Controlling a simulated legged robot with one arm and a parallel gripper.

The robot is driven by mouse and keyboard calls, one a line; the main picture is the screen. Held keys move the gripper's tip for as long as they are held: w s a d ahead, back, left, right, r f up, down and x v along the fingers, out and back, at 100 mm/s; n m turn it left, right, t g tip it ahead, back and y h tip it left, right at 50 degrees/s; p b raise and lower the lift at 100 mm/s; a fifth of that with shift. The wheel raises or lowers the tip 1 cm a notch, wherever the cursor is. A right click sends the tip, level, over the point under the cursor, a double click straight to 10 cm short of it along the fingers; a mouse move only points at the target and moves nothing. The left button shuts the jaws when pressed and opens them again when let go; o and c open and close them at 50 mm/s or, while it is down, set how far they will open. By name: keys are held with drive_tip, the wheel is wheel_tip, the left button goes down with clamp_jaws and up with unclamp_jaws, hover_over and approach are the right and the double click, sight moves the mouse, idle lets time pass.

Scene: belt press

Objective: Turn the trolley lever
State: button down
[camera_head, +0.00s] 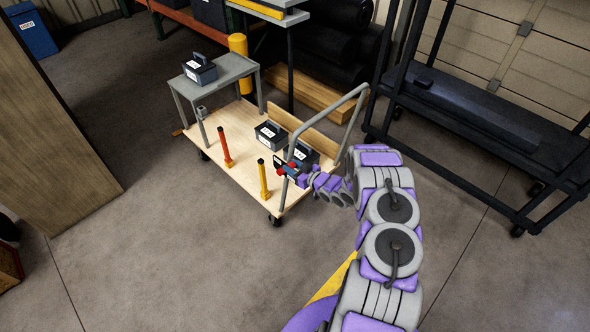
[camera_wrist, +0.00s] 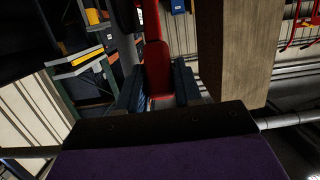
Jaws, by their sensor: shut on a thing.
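The trolley (camera_head: 215,140) is a flat wooden cart with a grey tube handle (camera_head: 350,103) at its right end. A red post (camera_head: 225,146) and a yellow post (camera_head: 263,180) stand upright on its deck. My gripper (camera_head: 284,167) is at the handle end of the trolley, near the yellow post. In the wrist view, my gripper's dark fingers (camera_wrist: 158,90) are shut on a red lever (camera_wrist: 158,68), which sits between them. In the head view the lever is mostly hidden by the gripper.
Dark toolboxes lie on the deck (camera_head: 270,133) and on a small grey table (camera_head: 218,72) at the trolley's far end. A dark rack (camera_head: 480,110) stands to the right, a wooden panel (camera_head: 62,130) to the left. The floor in front (camera_head: 180,260) is clear.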

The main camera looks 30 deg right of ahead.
drive_tip(key=shift+w+r+g, duration=0.25)
drive_tip(key=shift+w+g, duration=0.05)
drive_tip(key=shift+w, duration=0.05)
drive_tip(key=c, duration=0.8)
unclamp_jaws()
drive_tip(key=shift+c, duration=0.2)
drive_tip(key=s+d+f+t, duration=0.1)
drive_tip(key=s+d, duration=0.2)
drive_tip(key=s, duration=0.6)
drive_tip(key=s+d+f+t, duration=0.1)
drive_tip(key=s+d+t, duration=0.1)
drive_tip(key=s, duration=0.7)
drive_tip(key=shift+s+d+f+y, duration=0.15)
drive_tip(key=shift+s+d+y, duration=0.25)
drive_tip(key=shift+d, duration=0.45)
drive_tip(key=shift+a, duration=0.1)
